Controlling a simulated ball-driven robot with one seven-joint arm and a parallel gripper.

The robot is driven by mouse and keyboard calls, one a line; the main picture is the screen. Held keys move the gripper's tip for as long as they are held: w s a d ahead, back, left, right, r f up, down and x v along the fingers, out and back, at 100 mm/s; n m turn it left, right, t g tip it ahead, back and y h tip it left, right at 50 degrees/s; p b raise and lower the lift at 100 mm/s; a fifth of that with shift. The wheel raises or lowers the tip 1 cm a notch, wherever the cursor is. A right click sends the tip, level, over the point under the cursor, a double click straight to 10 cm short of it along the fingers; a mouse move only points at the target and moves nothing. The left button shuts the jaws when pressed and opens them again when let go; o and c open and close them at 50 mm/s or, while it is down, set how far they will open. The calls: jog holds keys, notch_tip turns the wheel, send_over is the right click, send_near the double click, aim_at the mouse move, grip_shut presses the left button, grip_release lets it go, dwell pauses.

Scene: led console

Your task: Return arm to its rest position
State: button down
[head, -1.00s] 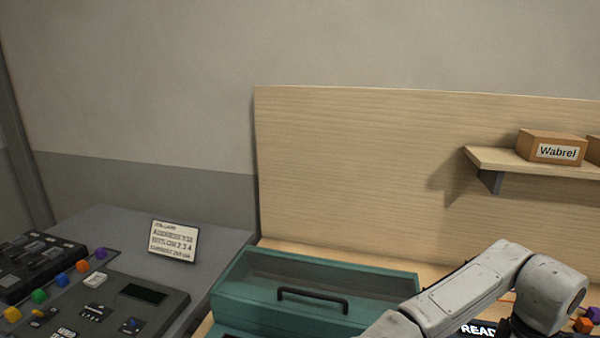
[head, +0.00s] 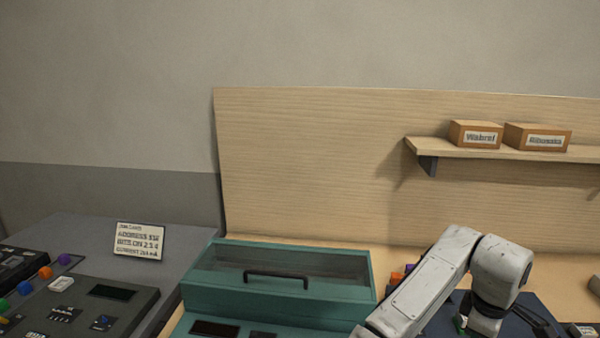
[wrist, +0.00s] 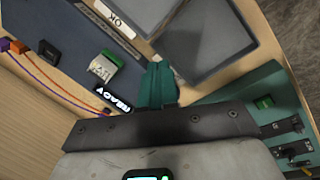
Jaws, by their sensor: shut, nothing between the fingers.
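My gripper (wrist: 158,85) shows in the wrist view as two teal fingers pressed together, shut and empty. They point over a dark blue panel and a pair of grey plates. In the head view my grey arm (head: 435,283) rises from the bottom edge and bends down at the right; I cannot make out the fingertips there. The dark blue panel (wrist: 62,60) bears a lit display (wrist: 113,98) and a pale block with green on it (wrist: 100,68). The same panel shows partly behind my arm in the head view (head: 527,318).
A teal case (head: 325,265) with a black handle stands left of my arm. A console with coloured knobs (head: 80,300) and a card (head: 140,239) are at far left. Two boxes (head: 475,134) sit on a wall shelf (head: 500,152). Orange and purple plugs with wires (wrist: 17,46) lie near the panel.

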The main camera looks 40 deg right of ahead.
jog(key=w+d+r+m+h, duration=0.1)
jog(key=w+d+r+h, duration=0.2)
jog(key=r+h, duration=0.1)
jog(key=w+a+f+t+h, duration=0.1)
jog(key=w+a+t, duration=0.2)
jog(key=w+a, duration=0.3)
jog(key=w+a+f+t+y, duration=0.1)
jog(key=a+f, duration=0.2)
jog(key=a, duration=0.2)
jog(key=w+a+f+t+y, duration=0.1)
jog(key=a+f, duration=0.1)
jog(key=a, duration=0.3)
jog(key=w+a+f+y, duration=0.1)
jog(key=w+a+f, duration=0.1)
jog(key=a, duration=0.4)
jog(key=shift+f+n+t+y, duration=0.4)
jog(key=shift+f, duration=0.4)
jog(key=s+a+f+y, duration=0.3)
jog(key=a+f, duration=0.2)
jog(key=a, duration=0.6)
jog(key=s+f+m+g+b, duration=0.1)
jog(key=s+f+g+b, duration=0.3)
jog(key=s+f, duration=0.7)
jog(key=shift+d+f+g+b, duration=0.2)
jog(key=shift+d+g+b, duration=0.15)
jog(key=shift+b, duration=0.4)
jog(key=shift+w, duration=0.1)
